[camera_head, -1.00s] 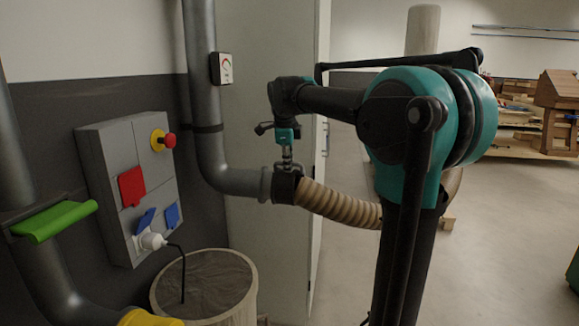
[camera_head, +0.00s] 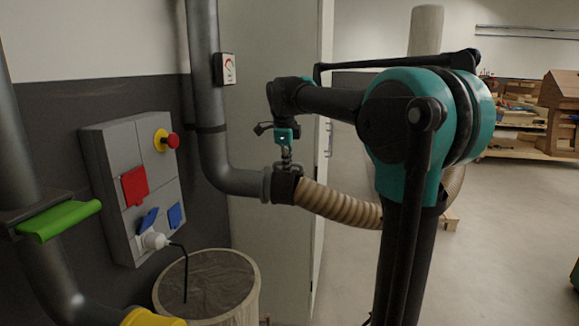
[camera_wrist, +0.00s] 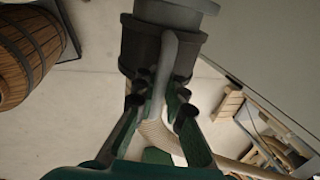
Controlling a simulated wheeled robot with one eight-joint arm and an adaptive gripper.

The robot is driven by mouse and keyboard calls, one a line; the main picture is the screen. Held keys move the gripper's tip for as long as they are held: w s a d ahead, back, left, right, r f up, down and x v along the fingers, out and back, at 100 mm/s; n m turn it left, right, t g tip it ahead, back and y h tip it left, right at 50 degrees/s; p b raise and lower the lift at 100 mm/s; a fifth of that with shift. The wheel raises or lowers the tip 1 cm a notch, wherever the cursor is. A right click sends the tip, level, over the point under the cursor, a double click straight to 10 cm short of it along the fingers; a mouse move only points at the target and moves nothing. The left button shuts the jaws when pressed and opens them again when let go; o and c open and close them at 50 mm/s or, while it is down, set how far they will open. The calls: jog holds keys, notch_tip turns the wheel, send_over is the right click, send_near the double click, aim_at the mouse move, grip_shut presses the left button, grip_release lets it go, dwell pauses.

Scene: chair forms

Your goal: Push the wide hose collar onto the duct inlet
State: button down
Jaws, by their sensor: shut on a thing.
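The wide hose collar (camera_head: 284,188) is a black ring on the end of a beige ribbed hose (camera_head: 340,206). It meets the flanged grey end of the duct inlet (camera_head: 266,186), where the duct bends from the wall. My gripper (camera_head: 286,168) is above the collar and shut on its grey handle. In the wrist view my gripper (camera_wrist: 160,92) has its fingers either side of that handle, with the black collar (camera_wrist: 140,48) beyond and the grey inlet (camera_wrist: 185,12) at the top. The collar is against or over the inlet's rim; how far on is hidden.
A grey control box (camera_head: 130,185) with a red button is on the left wall. A green-handled gate (camera_head: 60,220) is on another pipe. A tall grey cabinet (camera_head: 275,90) is behind. A wooden barrel (camera_wrist: 25,50) shows in the wrist view.

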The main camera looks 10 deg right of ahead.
jog(key=shift+w+a, duration=0.2)
jog(key=shift+a, duration=0.3)
jog(key=shift+w+a, duration=0.15)
jog(key=shift+a, duration=0.35)
dwell(1.0)
jog(key=c, duration=1.5)
grip_release()
